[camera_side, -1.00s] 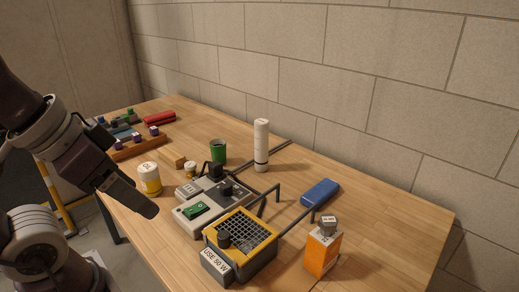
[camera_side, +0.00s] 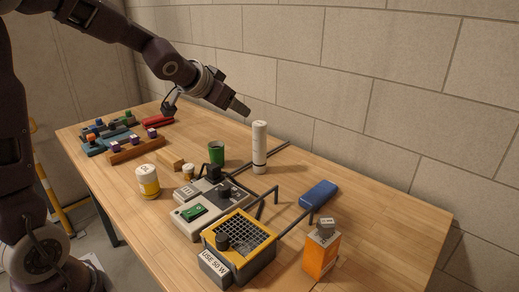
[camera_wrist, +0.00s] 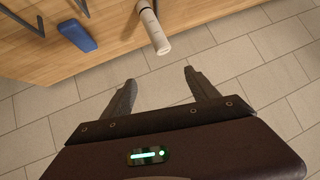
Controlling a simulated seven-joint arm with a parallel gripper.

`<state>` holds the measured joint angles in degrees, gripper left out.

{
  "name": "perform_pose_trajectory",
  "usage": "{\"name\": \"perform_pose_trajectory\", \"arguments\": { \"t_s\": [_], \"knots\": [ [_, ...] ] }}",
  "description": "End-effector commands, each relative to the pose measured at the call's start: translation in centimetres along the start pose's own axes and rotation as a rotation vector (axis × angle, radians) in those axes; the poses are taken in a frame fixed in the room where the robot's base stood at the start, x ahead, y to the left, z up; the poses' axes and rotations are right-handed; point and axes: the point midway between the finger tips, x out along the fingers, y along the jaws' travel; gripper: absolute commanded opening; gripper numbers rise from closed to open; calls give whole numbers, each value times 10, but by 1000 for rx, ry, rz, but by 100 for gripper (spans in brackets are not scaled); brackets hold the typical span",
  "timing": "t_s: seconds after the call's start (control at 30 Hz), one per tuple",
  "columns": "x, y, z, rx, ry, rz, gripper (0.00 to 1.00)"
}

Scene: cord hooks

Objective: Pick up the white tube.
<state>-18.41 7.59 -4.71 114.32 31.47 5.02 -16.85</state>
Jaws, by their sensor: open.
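The white tube (camera_side: 259,148) stands upright on the wooden table, near its back edge by the wall, with dark bands near its base. In the wrist view the white tube (camera_wrist: 154,28) shows beyond the fingertips, near the top centre. My gripper (camera_side: 241,107) is above and just left of the tube's top in the side view, pointing down and to the right. In the wrist view my gripper (camera_wrist: 160,80) has its two fingers spread with nothing between them. The tube is apart from the fingers.
A green cup (camera_side: 216,153) stands left of the tube. A blue case (camera_side: 318,194) lies to the right. Dark cord hooks (camera_side: 268,195) and a grey device (camera_side: 203,207) are in front. The block wall (camera_side: 330,80) rises close behind the table.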

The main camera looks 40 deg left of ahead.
Motion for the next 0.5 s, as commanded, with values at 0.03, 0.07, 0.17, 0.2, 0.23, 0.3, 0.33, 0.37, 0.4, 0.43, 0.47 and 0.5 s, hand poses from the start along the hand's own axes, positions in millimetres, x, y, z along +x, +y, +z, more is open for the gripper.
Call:
{"name": "perform_pose_trajectory", "arguments": {
  "t_s": [0.03,0.07,0.17,0.2,0.23,0.3,0.33,0.37,0.4,0.43,0.47,0.5],
  "knots": [
    [48,-10,-3,-1,35,25,69],
    [74,-13,-4,0,69,48,69],
    [146,-20,5,-16,167,149,69],
    [168,-20,13,-28,197,191,69],
    [180,-20,19,-37,216,219,69],
    [198,-19,30,-54,250,270,69],
    [204,-18,33,-60,261,286,69],
    [207,-18,37,-63,268,299,69],
    [211,-17,39,-68,276,310,69],
    [213,-16,40,-70,280,317,69],
    [216,-15,40,-70,282,321,69],
    [220,-14,39,-70,285,324,69]
  ]
}}
